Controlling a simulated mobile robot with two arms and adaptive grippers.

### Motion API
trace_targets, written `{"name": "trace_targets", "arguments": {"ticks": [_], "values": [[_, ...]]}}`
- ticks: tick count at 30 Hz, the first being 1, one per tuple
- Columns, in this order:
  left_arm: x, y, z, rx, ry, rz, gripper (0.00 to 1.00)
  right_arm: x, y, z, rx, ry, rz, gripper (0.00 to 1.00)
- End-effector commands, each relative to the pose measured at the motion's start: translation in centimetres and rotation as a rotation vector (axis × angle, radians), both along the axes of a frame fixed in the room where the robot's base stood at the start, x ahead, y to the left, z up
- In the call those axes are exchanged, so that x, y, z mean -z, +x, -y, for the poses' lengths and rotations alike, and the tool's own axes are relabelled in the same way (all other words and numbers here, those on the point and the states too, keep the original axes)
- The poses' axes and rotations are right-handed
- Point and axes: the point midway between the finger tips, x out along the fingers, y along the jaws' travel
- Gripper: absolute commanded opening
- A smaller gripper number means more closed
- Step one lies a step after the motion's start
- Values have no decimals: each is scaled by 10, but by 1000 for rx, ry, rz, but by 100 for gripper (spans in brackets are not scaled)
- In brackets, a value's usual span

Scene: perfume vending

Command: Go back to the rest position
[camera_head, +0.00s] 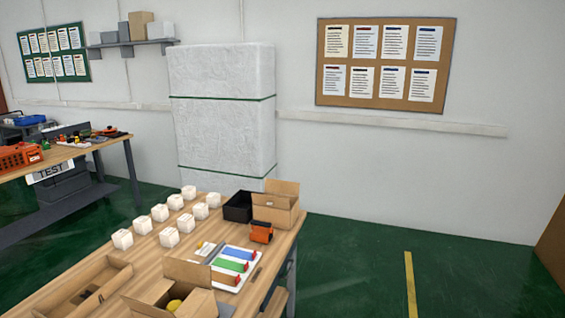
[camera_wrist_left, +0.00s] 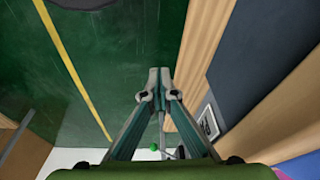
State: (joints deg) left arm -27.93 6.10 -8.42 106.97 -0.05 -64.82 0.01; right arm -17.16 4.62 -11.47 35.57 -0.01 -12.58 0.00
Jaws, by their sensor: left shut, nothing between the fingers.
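My left gripper (camera_wrist_left: 159,75) shows in the left wrist view. Its two fingers are shut together at the tips with nothing between them. It points over the green floor (camera_wrist_left: 110,50), beside a wooden edge (camera_wrist_left: 205,45) on the right. No gripper shows in the head view, and my right gripper is in neither view.
In the head view a wooden table (camera_head: 150,255) carries several white boxes (camera_head: 122,239), a black bin (camera_head: 238,207), open cardboard boxes (camera_head: 276,205) and an orange object (camera_head: 261,231). A second workbench (camera_head: 95,150) stands at the left. Green floor right of the table is clear, with a yellow line (camera_head: 410,280).

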Motion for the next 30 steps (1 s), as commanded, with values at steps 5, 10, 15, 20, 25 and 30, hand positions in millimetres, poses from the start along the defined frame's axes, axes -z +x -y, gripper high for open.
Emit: {"name": "trace_targets", "arguments": {"ticks": [5,10,15,20,25,30], "values": [[88,-25,-3,6,4,-40,0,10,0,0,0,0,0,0],[158,-60,-8,13,7,-72,0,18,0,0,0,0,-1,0],[217,-106,-16,20,12,-102,0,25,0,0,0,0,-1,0],[257,-152,-24,25,15,-126,0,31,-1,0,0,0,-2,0],[277,-186,-31,30,18,-141,0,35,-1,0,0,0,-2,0],[282,-198,-34,32,20,-146,0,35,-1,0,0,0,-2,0]]}}
